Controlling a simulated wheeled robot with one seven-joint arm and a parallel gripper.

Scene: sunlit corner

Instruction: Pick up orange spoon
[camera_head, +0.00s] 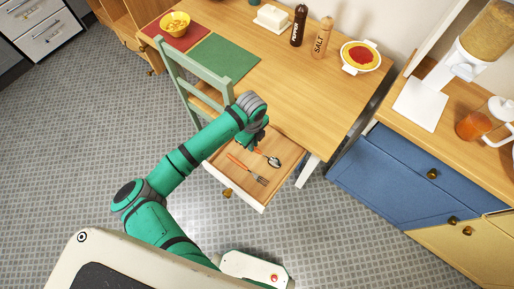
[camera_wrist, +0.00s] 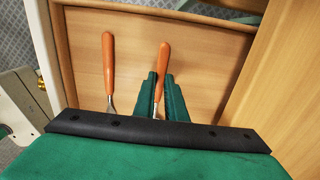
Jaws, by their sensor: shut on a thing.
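The orange spoon (camera_head: 273,161) lies in the open wooden drawer (camera_head: 235,190), its metal bowl showing in the head view. My gripper (camera_head: 257,147) is down in the drawer at its handle. In the wrist view, my gripper (camera_wrist: 160,80) has its two green fingers on either side of the spoon's orange handle (camera_wrist: 163,58) and is shut on it. The bowl is hidden in the wrist view. An orange-handled fork (camera_head: 247,171) lies beside the spoon; its handle also shows to the left in the wrist view (camera_wrist: 108,60).
The drawer is under a wooden table (camera_head: 290,90). A green chair (camera_head: 187,72) stands close to my arm on the left. A blue cabinet (camera_head: 390,170) is to the right. Pepper and salt mills (camera_head: 321,38) and a plate (camera_head: 360,57) stand on the table.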

